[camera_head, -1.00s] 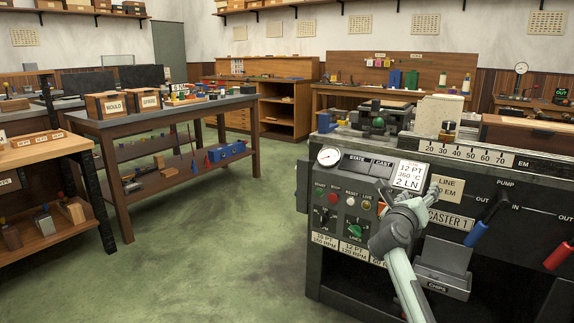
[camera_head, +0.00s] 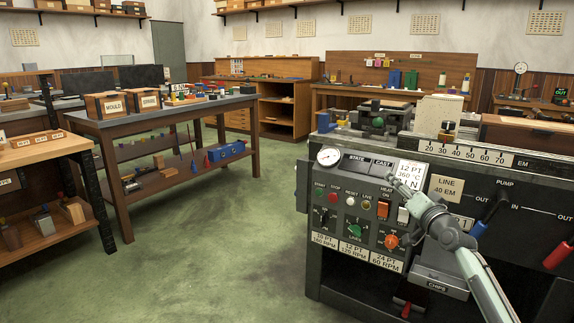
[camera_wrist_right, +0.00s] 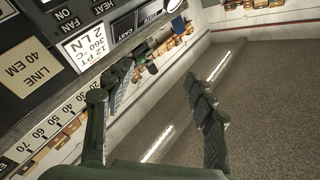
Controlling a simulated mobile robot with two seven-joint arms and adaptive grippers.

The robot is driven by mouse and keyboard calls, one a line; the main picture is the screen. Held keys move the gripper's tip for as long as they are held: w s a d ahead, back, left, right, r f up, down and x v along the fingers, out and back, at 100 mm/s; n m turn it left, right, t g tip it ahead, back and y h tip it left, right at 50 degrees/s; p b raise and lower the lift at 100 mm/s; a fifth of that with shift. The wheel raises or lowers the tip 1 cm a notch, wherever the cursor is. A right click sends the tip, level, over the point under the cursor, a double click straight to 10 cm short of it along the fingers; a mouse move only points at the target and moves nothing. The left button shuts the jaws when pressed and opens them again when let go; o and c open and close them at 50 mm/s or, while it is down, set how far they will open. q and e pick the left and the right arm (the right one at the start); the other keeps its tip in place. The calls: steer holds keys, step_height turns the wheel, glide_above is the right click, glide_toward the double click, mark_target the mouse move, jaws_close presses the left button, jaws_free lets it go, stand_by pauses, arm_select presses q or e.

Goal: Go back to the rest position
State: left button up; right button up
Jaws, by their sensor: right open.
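My right gripper (camera_head: 397,184) is in front of the caster's control panel, over the lower part of the "12 PT 360 °C 2 LN" card (camera_head: 411,172). Its forearm runs down to the lower right. In the right wrist view the two fingers of my right gripper (camera_wrist_right: 160,92) stand wide apart with nothing between them. The card (camera_wrist_right: 84,45) and the "LINE 40 EM" plate (camera_wrist_right: 30,72) lie to the left of the fingers there. I cannot tell whether a finger touches the panel. My left gripper is not in view.
A chips tray (camera_head: 437,280) juts out below the forearm. Green floor (camera_head: 230,260) is open to the left.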

steer(key=s+d+f+n+g+h, duration=0.2)
steer(key=s+d+f+g, duration=0.15)
steer(key=f, duration=0.35)
steer(key=s+d+f+n+g+h, duration=0.2)
steer(key=s+d+f+g+h, duration=0.15)
steer(key=f, duration=0.25)
steer(key=s+d+f+n+g+h, duration=0.2)
steer(key=d+f+g, duration=0.15)
steer(key=f, duration=0.35)
steer(key=s+a+f+n+g+y, duration=0.1)
steer(key=s+a+f, duration=0.2)
steer(key=s+f, duration=0.5)
steer(key=s+a+f+g+y, duration=0.1)
steer(key=s+a+f, duration=0.3)
steer(key=s+f, duration=0.45)
steer(key=s+a+f+g, duration=0.1)
steer(key=s+a+f, duration=0.2)
steer(key=s, duration=0.9)
steer(key=s+a+f+g+y, duration=0.1)
steer(key=s+f, duration=0.5)
steer(key=s, duration=0.7)
steer(key=a+g, duration=0.1)
steer(key=a, duration=0.1)
steer(key=shift+a+f, duration=0.3)
steer(key=shift+f, duration=0.1)
